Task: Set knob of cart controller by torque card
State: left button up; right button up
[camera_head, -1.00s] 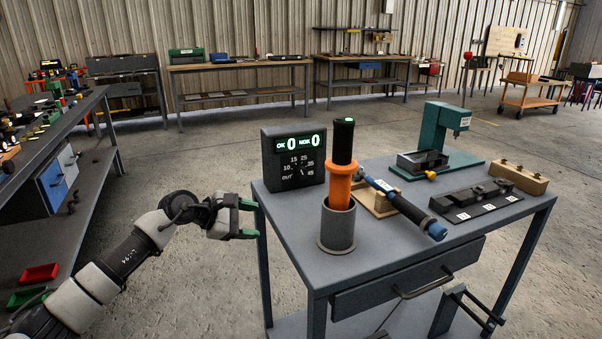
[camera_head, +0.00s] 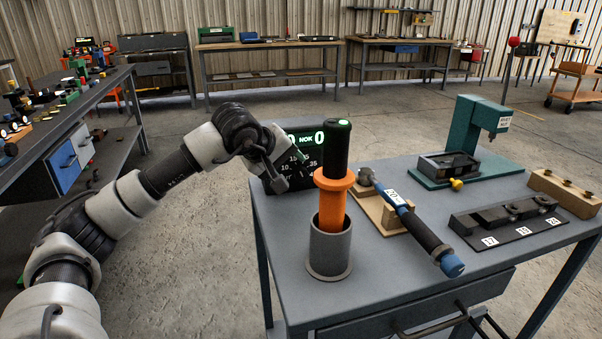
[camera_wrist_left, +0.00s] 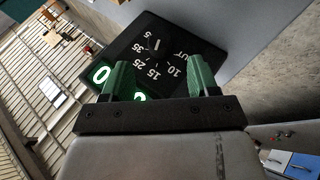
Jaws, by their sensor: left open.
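The cart controller (camera_head: 318,157) is a black box with lit green zeros at the back left of the cart top. My left forearm and gripper hide much of its front. In the left wrist view its panel shows the round black knob (camera_wrist_left: 157,45) with a white mark, ringed by printed numbers. I cannot tell which number the mark points at. My left gripper (camera_wrist_left: 158,66) is open and empty, its green fingers apart before the panel. The knob lies beyond and between the fingertips; I see no grip on it. I cannot make out a torque card for certain. My right gripper is out of view.
An orange and black tool (camera_head: 333,190) stands in a grey cup (camera_head: 330,250) right of the controller. A blue-handled wrench (camera_head: 407,215) with a white label lies on a wooden rest. A teal press (camera_head: 480,140) and a black rack (camera_head: 510,220) with numbered labels stand farther right.

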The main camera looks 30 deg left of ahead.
aim_at(301, 175)
pick_arm(q)
jog(key=x, duration=0.6)
jog(key=shift+w+f, duration=0.1)
jog(key=shift+w, duration=0.05)
jog(key=shift+c, duration=0.4)
